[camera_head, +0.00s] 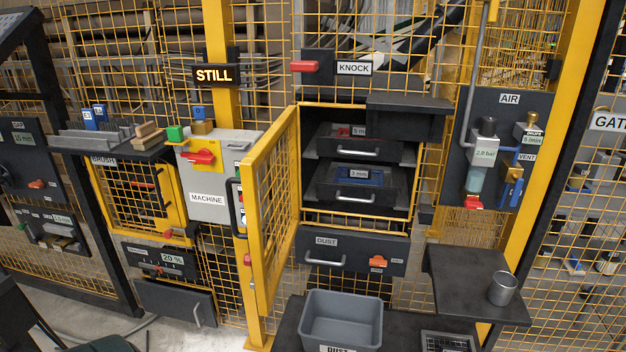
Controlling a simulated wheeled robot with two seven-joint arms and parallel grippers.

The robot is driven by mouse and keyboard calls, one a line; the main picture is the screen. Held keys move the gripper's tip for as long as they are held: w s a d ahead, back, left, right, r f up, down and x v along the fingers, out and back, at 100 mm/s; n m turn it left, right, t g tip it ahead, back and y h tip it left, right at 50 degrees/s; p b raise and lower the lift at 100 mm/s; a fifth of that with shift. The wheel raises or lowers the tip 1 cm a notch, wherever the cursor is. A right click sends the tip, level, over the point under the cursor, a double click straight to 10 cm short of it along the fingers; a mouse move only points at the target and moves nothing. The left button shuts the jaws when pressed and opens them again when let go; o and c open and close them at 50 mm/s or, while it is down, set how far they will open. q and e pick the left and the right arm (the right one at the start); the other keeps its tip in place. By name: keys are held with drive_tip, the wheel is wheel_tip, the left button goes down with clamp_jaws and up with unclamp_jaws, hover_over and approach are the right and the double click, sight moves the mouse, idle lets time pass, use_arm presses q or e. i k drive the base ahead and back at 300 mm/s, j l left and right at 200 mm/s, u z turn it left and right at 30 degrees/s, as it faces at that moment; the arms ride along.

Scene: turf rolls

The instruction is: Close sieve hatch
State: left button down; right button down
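The sieve hatch (272,215) is a yellow-framed mesh door. It stands open, swung out toward me from the left side of the sieve opening. Its free edge is near the grey MACHINE box (207,203), and a dark handle (236,208) shows by that edge. Inside the opening are two dark sieve drawers, the upper one (340,152) labelled 5 mm and the lower one (333,196) apparently 3 mm. Both have pale bar handles. Neither of my grippers shows in this view.
A DUST drawer (340,254) with an orange catch sits below the opening. A grey bin (341,320) stands in front of it. A dark shelf (465,300) with a metal cup (502,289) juts out at right. The STILL sign (214,76) is lit.

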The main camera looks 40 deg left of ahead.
sight(286, 127)
drive_tip(key=k+j+u, duration=0.15)
drive_tip(key=j, duration=0.35)
drive_tip(key=k+j+u, duration=0.1)
drive_tip(key=j, duration=0.45)
drive_tip(key=k+j+u, duration=0.15)
drive_tip(key=j, duration=0.35)
drive_tip(key=j+u, duration=0.1)
drive_tip(key=j, duration=0.45)
drive_tip(key=k, duration=0.05)
